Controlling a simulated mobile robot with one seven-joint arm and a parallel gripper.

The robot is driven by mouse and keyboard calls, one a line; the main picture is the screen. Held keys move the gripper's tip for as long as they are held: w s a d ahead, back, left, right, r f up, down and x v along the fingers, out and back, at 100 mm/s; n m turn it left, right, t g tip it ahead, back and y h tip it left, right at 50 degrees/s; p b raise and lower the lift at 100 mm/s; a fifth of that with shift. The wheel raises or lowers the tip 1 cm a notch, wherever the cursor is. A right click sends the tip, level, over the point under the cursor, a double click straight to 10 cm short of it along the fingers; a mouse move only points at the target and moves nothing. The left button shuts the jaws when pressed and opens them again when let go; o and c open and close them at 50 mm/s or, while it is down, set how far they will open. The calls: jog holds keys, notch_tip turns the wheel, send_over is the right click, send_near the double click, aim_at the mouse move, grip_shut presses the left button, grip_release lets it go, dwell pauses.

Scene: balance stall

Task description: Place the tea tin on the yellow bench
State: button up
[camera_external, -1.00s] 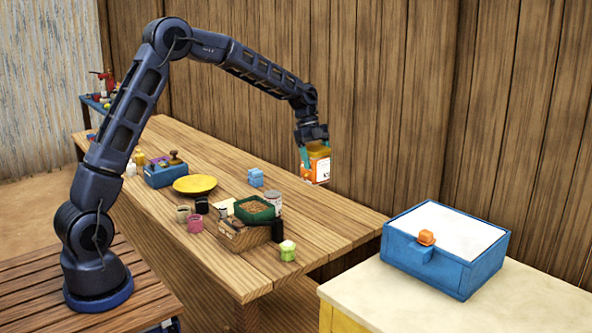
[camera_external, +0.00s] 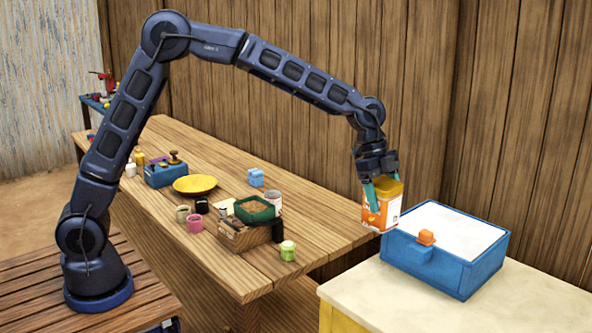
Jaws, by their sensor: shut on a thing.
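The tea tin (camera_external: 380,213), orange with a white label and a yellowish lid, is held in the air. My gripper (camera_external: 382,190) is shut on it, with teal fingers on its sides. In the picture the tin is just left of the blue box and overlaps the gap between the wooden table and the yellow bench. The yellow bench (camera_external: 372,296) has a pale cream top and a yellow side, at the lower right. How high the tin is above the bench cannot be told exactly.
A blue box (camera_external: 445,252) with a white top and orange knob stands on the bench's back part. The bench top in front of it is clear. The wooden table (camera_external: 310,222) holds a yellow plate (camera_external: 195,184), a wooden crate (camera_external: 240,236), a green-lidded jar (camera_external: 288,250) and several small items.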

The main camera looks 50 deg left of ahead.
aim_at(387, 194)
jog(key=d, duration=0.1)
jog(key=s+d, duration=0.2)
jog(key=shift+s+r, duration=0.2)
jog(key=shift+r, duration=0.05)
jog(key=shift+s+d, duration=0.2)
jog(key=shift+d, duration=0.2)
jog(key=shift+s+d+f, duration=0.1)
jog(key=shift+f, duration=0.25)
notch_tip(387, 194, down, 19)
jog(key=shift+f, duration=0.1)
jog(key=shift+f, duration=0.15)
jog(key=o, duration=1.1)
